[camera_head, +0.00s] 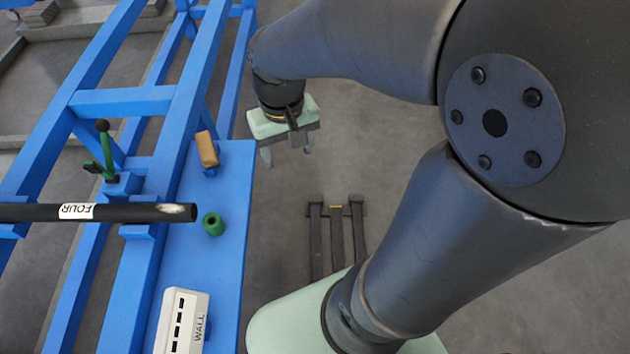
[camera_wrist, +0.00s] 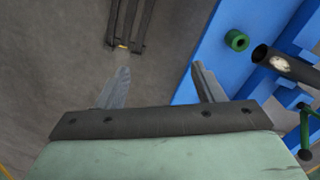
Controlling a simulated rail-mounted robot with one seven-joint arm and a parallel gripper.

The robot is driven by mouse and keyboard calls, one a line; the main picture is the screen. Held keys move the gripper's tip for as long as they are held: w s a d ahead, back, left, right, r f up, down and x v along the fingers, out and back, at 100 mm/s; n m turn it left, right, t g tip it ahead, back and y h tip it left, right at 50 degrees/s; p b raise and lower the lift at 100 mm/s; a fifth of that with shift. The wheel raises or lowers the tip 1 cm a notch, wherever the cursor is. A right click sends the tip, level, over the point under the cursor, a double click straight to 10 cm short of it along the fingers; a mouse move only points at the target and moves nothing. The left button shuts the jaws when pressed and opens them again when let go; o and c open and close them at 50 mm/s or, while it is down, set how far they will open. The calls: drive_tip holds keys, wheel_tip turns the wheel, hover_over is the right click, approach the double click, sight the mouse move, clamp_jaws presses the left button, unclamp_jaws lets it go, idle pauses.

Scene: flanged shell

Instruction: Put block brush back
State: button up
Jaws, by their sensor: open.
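A small tan block (camera_head: 208,150), which looks like the block brush, sits on the blue shelf (camera_head: 232,190) near its far end in the head view. My gripper (camera_head: 287,153) is open and empty, to the right of the block and beyond the shelf's right edge, over the floor. In the wrist view my open gripper (camera_wrist: 160,82) has nothing between its fingers. The block does not show in the wrist view.
A green ring (camera_head: 213,224) and a white box marked WALL (camera_head: 182,322) are on the shelf. A black pipe marked FOUR (camera_head: 130,212) crosses the blue frame, near a green clamp lever (camera_head: 106,155). Dark rails (camera_head: 336,235) lie on the floor.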

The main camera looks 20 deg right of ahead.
drive_tip(key=s+d+f, duration=0.1)
drive_tip(key=s+d, duration=0.1)
drive_tip(key=s, duration=0.6)
drive_tip(key=shift+s+f, duration=0.3)
drive_tip(key=shift+f, duration=0.05)
